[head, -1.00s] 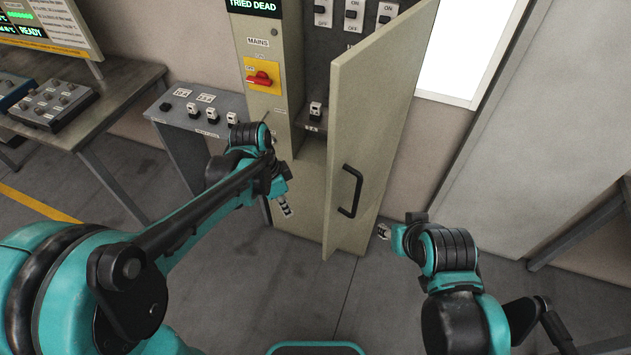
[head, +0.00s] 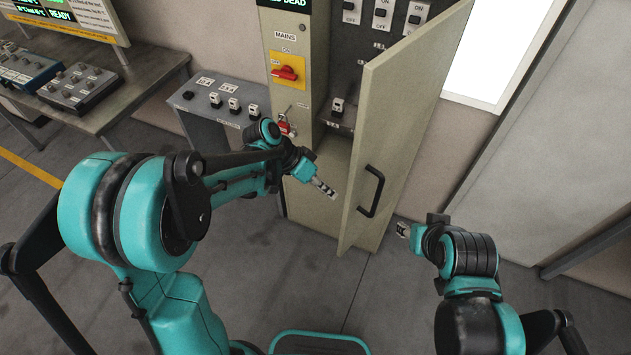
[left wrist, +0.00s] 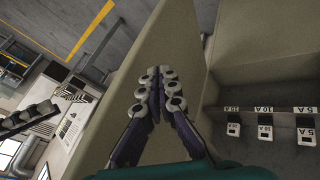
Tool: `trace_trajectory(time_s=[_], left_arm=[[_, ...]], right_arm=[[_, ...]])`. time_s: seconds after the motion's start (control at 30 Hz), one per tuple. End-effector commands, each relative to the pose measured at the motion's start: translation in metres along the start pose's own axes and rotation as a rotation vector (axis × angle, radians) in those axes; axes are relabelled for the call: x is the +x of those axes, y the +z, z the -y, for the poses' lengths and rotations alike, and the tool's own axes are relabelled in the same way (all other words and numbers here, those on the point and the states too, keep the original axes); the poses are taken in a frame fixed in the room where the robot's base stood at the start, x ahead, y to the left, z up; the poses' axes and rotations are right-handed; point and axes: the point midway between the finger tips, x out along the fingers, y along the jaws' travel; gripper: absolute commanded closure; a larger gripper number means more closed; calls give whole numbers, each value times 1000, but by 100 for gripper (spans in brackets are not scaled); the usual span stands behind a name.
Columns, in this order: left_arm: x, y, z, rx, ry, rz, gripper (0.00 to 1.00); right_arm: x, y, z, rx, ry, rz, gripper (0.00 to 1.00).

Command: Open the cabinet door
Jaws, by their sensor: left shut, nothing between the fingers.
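The cabinet door (head: 405,120) is a beige panel with a black bar handle (head: 371,191) and stands well ajar, showing the cabinet's inside. My left gripper (head: 328,190) is shut and empty, to the left of the door, on its inner side. In the left wrist view its fingertips (left wrist: 160,82) are together in front of the beige door panel (left wrist: 150,50). Whether they touch the panel I cannot tell. My right gripper (head: 402,229) is to the right of the door, below the handle; its jaws are too small to read.
The cabinet front (head: 296,75) carries a red switch on a yellow plate (head: 286,73). Labelled breakers (left wrist: 265,131) sit inside. A grey switch console (head: 225,105) stands left of the cabinet, and a table with control boxes (head: 80,88) is at far left. Floor before the cabinet is clear.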

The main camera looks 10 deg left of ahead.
Motion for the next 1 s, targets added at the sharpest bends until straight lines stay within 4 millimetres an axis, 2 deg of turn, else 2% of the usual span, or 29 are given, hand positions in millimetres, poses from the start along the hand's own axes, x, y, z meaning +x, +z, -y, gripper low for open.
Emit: trace_trajectory(time_s=[0.1, 0.23, 0.77, 1.0], left_arm=[[6, 0, -15, 2, 1, 2, 100], [10, 0, -23, 1, 0, 1, 100], [13, 1, -29, -9, -5, -4, 100], [25, 5, -55, -78, -43, -42, 100]], right_arm=[[-1, -1, 0, 0, 0, 0, 60], [-1, -1, 0, 0, 0, 0, 60], [-1, -1, 0, 0, 0, 0, 60], [0, 0, 0, 0, 0, 0, 60]])
